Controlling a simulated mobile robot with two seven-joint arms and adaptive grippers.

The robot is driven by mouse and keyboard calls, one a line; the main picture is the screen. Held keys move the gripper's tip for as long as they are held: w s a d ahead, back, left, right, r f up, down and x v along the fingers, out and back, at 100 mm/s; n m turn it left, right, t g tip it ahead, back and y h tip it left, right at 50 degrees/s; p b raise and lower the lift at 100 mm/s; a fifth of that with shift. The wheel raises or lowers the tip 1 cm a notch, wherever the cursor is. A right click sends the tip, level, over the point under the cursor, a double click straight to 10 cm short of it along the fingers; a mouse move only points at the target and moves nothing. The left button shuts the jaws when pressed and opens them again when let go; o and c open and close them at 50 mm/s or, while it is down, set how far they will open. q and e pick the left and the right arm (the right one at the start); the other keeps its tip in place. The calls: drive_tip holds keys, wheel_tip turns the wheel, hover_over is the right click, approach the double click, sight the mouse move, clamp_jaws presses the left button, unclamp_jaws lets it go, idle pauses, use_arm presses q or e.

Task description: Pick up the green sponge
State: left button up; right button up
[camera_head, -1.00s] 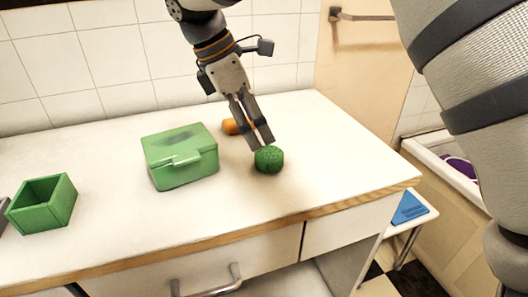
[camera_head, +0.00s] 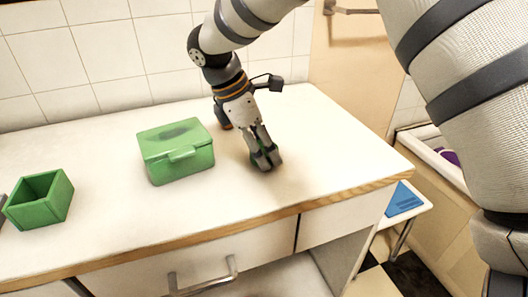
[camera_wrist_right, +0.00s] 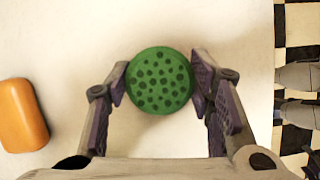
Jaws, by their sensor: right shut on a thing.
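The green sponge (camera_wrist_right: 160,80) is round with dark green spots on top. In the right wrist view it sits between the two fingers of my right gripper (camera_wrist_right: 161,88), with a pad touching each side. In the head view my right gripper (camera_head: 265,160) comes down from above over the sponge (camera_head: 256,163), which is mostly hidden by the fingers. The gripper is shut on the sponge at the white counter's surface; I cannot tell any gap below it. My left gripper is not in view.
A green lidded box (camera_head: 178,152) stands left of my right gripper, and an open green box (camera_head: 40,200) is at far left. An orange object (camera_wrist_right: 20,115) lies beside the gripper in the wrist view. The counter's wooden front edge (camera_head: 290,212) is near; counter space to the right is clear.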

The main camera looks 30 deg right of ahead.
wheel_tip(320, 180, up, 3)
drive_tip(key=shift+f, duration=0.1)
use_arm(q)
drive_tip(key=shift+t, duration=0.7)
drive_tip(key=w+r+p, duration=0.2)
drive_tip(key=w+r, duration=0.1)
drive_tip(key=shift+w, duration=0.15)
use_arm(e)
drive_tip(key=s+a+r, duration=0.8)
drive_tip(key=s+r, duration=0.2)
drive_tip(key=s, duration=0.1)
drive_tip(key=shift+a, duration=0.35)
drive_tip(key=shift+o, duration=0.4)
drive_tip(key=shift+r, duration=0.1)
